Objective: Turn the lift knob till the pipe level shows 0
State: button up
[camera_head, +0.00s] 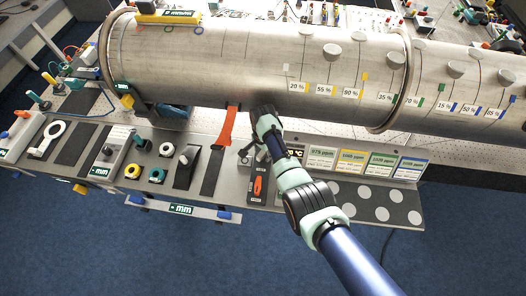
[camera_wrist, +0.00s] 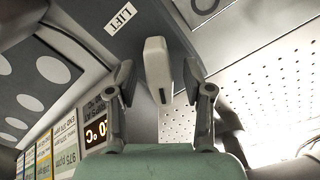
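The lift knob (camera_wrist: 158,62) is a white, narrow grip in the wrist view, on a dark panel beside a LIFT label (camera_wrist: 121,17). My gripper (camera_wrist: 162,88) has its two dark fingers apart, one on each side of the knob; I see gaps, and contact is not clear. In the head view my gripper (camera_head: 247,152) is low over the control panel and hides most of the knob. The big metal pipe (camera_head: 250,48) lies across the table behind it. Green mm readouts show on the pipe top (camera_head: 180,14) and the front edge (camera_head: 181,209); their digits are too small to read.
Right of my gripper are a °C display (camera_head: 293,153) and several ppm cards (camera_head: 352,160). An orange switch (camera_head: 258,186) sits in front. An orange strap (camera_head: 228,126) hangs from the pipe. Knobs and rings (camera_head: 132,171) fill the panel to the left.

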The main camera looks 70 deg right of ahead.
jog(key=shift+r, duration=0.1)
notch_tip(320, 180, up, 12)
dwell(0.5)
dwell(0.5)
